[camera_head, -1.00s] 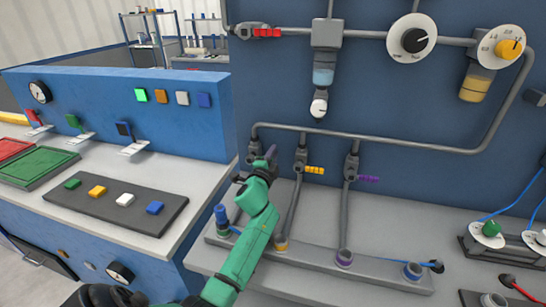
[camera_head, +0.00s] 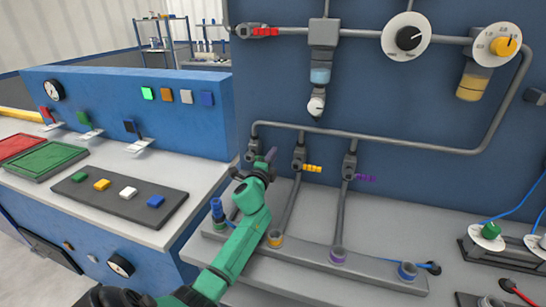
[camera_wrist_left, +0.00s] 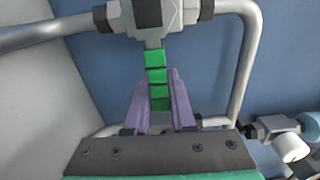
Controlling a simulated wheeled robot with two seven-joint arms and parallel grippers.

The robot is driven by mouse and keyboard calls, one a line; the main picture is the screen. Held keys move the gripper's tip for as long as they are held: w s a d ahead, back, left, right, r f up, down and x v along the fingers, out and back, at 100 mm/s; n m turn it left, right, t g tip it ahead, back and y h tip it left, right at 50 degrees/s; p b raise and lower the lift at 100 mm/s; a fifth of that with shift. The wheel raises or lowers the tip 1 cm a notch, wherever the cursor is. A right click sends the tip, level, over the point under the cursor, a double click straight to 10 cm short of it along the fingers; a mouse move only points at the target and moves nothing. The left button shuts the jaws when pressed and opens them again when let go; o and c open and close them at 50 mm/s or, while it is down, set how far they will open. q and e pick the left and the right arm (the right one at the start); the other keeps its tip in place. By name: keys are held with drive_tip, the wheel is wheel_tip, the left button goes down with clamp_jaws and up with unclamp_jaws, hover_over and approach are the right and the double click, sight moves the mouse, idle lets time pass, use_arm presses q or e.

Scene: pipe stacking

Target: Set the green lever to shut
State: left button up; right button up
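The green lever (camera_wrist_left: 156,76) shows in the left wrist view as a segmented handle running from a grey valve body (camera_wrist_left: 155,20) down between the purple fingers. My left gripper (camera_wrist_left: 160,100) has one finger close against each side of the lever's free end and appears shut on it. The right gripper is not in view.
A yellow lever (camera_head: 312,168) and a purple lever (camera_head: 366,178) sit on the valves to the right. A red lever (camera_head: 265,31) is on the upper pipe. A grey base rail (camera_head: 305,254) with sockets lies below. A blue control panel (camera_head: 185,125) stands left.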

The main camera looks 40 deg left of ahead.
use_arm(q)
drive_tip(key=shift+o, duration=1.2)
drive_tip(key=v, duration=0.7)
drive_tip(key=shift+s, duration=0.25)
drive_tip(key=shift+f, duration=0.1)
